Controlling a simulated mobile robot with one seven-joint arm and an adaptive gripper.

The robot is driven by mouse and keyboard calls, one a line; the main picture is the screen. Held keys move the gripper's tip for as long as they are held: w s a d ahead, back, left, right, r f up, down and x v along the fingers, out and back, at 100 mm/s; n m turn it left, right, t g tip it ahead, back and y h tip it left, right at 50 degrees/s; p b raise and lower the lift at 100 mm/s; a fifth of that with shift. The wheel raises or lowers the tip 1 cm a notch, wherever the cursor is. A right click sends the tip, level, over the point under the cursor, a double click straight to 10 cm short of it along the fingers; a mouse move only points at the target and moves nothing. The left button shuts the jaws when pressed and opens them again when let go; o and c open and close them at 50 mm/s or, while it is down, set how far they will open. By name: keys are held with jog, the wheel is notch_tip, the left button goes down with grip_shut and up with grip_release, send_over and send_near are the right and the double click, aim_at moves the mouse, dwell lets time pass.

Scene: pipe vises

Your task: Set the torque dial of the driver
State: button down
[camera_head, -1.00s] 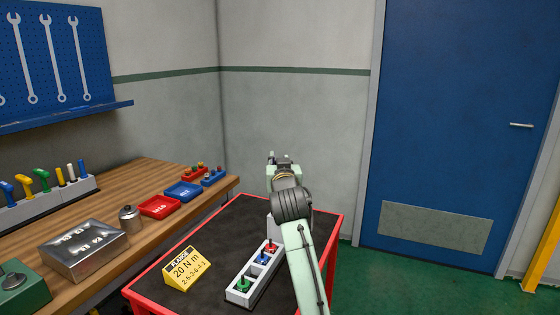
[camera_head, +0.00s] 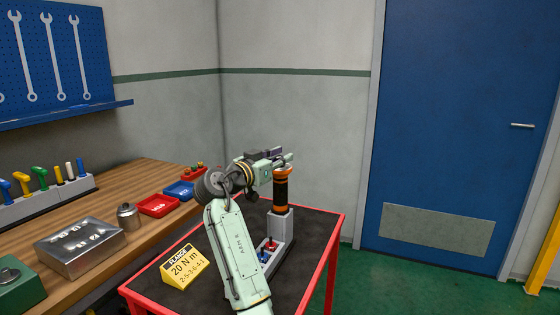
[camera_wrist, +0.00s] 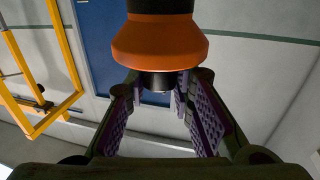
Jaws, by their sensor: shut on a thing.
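The driver (camera_head: 281,193), a black cylinder with orange bands, stands upright in the tall grey end of a holder on the cart. In the wrist view its orange flared collar (camera_wrist: 158,45) fills the upper middle, with a short black end below it. My gripper (camera_head: 287,161) is at the driver's top, reaching in from the left. In the wrist view my gripper (camera_wrist: 160,95) has its purple-padded fingers on either side of that end, shut on the driver. No scale marks are readable. The yellow card (camera_head: 185,267) reads 20 N m.
The grey holder (camera_head: 281,222) also carries blue and red small pieces, partly hidden by my arm. The red-edged cart (camera_head: 318,233) has clear dark top at right. The wooden bench (camera_head: 150,178) at left holds trays, a metal box (camera_head: 80,248) and a small canister (camera_head: 129,216).

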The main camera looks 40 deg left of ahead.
jog(key=shift+f+h, duration=0.1)
jog(key=shift+h, duration=0.2)
jog(key=c, duration=1.4)
grip_release()
jog(key=shift+o, duration=0.2)
jog(key=s, duration=1.2)
jog(key=shift+a, duration=0.15)
